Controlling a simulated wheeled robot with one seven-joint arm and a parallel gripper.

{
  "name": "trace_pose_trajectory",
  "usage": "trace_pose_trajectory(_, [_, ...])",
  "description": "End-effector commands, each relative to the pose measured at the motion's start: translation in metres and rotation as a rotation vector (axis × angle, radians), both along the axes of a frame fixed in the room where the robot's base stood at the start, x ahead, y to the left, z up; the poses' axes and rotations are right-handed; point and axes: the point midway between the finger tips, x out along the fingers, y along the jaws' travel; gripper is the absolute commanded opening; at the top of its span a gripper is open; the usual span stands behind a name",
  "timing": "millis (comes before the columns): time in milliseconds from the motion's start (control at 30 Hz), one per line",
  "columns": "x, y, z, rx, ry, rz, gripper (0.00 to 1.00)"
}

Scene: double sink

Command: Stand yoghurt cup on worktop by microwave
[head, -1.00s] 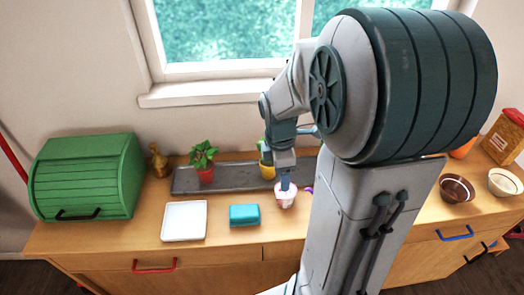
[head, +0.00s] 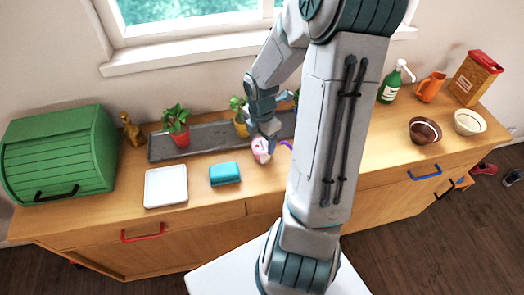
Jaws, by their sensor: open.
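A small pink-and-white cup (head: 261,151), which looks like the yoghurt cup, is on the wooden worktop (head: 225,200) in front of the grey tray. It looks slightly tilted. My gripper (head: 266,138) is open right at the cup, coming down from above and behind it. The fingers hide part of the cup, and I cannot tell whether they touch it. No microwave shows in the head view.
A teal block (head: 225,174) and a white square dish (head: 166,187) lie left of the cup. Potted plants (head: 177,125) stand on the grey tray (head: 205,137). A green bread box (head: 60,150) stands far left. Bowls (head: 423,130) stand right, beyond my arm.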

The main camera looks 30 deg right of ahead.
Motion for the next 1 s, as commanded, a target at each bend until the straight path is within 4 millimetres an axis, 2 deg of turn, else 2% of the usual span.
trace_pose_trajectory(300, [-0.001,0.001,-0.046,0.002,0.005,0.002,0.68])
trace_pose_trajectory(433, [-0.001,0.000,-0.054,0.001,0.002,0.000,0.68])
trace_pose_trajectory(633, [-0.001,0.000,-0.054,0.000,0.001,0.000,0.68])
trace_pose_trajectory(667, [-0.001,0.000,-0.054,0.000,0.001,0.000,0.65])
trace_pose_trajectory(767, [-0.001,0.000,-0.054,0.000,0.001,-0.001,0.37])
trace_pose_trajectory(867, [0.000,0.000,-0.054,0.000,0.001,-0.001,0.30])
trace_pose_trajectory(1000, [0.000,0.000,-0.054,0.000,0.000,-0.001,0.30])
